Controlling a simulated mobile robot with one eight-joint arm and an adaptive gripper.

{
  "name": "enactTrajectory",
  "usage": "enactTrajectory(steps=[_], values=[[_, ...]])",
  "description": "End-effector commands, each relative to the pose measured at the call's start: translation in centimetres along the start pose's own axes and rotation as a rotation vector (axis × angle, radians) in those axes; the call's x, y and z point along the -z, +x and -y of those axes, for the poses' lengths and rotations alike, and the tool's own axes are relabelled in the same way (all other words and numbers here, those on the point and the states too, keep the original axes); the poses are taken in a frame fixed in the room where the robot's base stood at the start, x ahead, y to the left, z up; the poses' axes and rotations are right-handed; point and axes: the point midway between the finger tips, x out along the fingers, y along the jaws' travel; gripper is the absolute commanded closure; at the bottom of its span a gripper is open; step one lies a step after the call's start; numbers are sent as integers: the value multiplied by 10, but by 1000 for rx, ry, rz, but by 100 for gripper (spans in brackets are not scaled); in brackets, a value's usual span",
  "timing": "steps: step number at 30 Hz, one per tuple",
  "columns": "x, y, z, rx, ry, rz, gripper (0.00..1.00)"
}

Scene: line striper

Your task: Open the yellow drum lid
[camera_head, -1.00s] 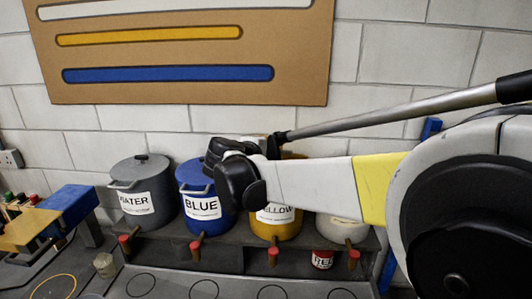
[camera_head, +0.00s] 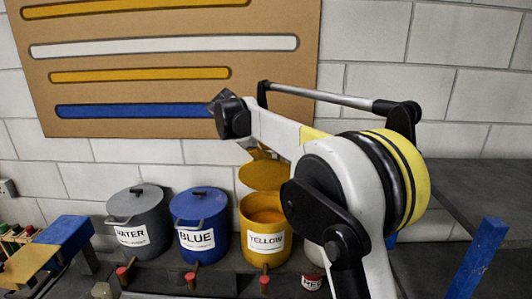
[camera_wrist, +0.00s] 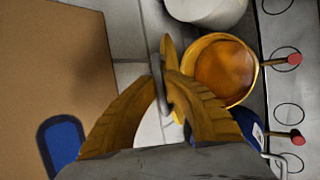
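The yellow drum (camera_head: 264,239), labelled YELLOW, stands on the bench in the head view, and it also shows in the wrist view (camera_wrist: 226,70). Its mouth is uncovered and shows yellow-orange contents. The yellow drum lid (camera_head: 263,178) is tilted up above the drum's back rim; in the wrist view it is nearly edge-on (camera_wrist: 169,50). My gripper (camera_wrist: 162,82) has its yellow fingers closed in around a thin grey piece at the lid, seemingly its handle. In the head view the gripper (camera_head: 258,153) is at the lid's top, mostly hidden by my arm.
The blue drum (camera_head: 199,218) and grey water drum (camera_head: 141,226) stand left with lids on. A white drum (camera_head: 313,257) stands right, partly hidden by my arm. Red-tipped taps (camera_head: 190,277) jut out in front. The wall board (camera_head: 180,90) is behind.

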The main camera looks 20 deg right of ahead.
Motion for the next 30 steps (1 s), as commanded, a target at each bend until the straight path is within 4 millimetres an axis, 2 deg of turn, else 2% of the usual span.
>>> enactTrajectory(steps=[10,12,13,23,26,30], values=[[0,1,0,2,0,0,100],[0,1,0,2,0,0,76],[0,1,0,2,0,0,68],[0,-1,0,2,0,0,68],[0,-10,0,2,-1,0,68],[0,-37,0,1,-3,-1,68]])
